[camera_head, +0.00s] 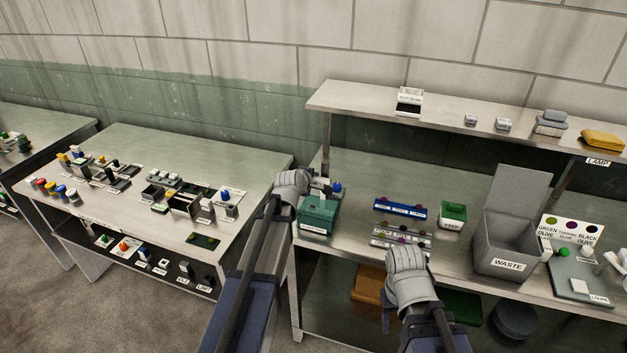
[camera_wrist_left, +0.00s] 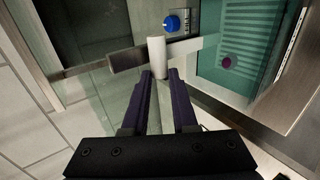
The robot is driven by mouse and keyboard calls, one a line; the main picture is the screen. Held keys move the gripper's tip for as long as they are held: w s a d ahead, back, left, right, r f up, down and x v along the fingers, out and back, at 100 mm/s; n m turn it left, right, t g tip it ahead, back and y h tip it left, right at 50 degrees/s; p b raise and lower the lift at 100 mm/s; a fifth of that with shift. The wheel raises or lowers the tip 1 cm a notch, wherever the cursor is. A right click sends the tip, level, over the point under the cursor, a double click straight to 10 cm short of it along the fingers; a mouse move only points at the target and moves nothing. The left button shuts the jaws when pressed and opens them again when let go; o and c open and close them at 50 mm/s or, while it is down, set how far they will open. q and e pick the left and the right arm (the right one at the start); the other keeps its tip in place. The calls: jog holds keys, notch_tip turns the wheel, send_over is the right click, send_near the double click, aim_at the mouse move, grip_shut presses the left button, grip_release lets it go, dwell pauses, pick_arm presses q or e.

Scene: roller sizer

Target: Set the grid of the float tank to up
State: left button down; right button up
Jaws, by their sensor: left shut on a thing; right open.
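The teal float tank (camera_head: 318,218) stands near the left end of the right bench. In the left wrist view the tank (camera_wrist_left: 290,65) is at the right, with a slatted grid (camera_wrist_left: 247,35) and a dark purple ball (camera_wrist_left: 227,62) inside. My left gripper (camera_head: 312,184) is at the tank's back left. In the wrist view its fingers (camera_wrist_left: 160,80) are shut on a pale cylindrical handle (camera_wrist_left: 156,52), on a flat grey bar. A blue knob (camera_wrist_left: 172,23) on a grey block is just beyond. My right gripper (camera_head: 398,250) is open over the bench's front; its fingertips are mostly hidden.
A blue rack (camera_head: 400,210), a green bin (camera_head: 453,215) and a grey waste bin (camera_head: 507,263) stand to the right. A raised shelf (camera_head: 345,97) runs behind. A second bench with small devices (camera_head: 150,190) is at the left, across a gap.

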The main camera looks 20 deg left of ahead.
pick_arm(q)
notch_tip(320, 180, up, 6)
jog(key=p, duration=0.6)
jog(key=shift+w+r, duration=0.15)
jog(key=c, duration=1.1)
grip_release()
jog(key=shift+c, duration=0.2)
jog(key=o, duration=0.3)
jog(key=shift+r, duration=0.15)
jog(key=shift+o, duration=0.8)
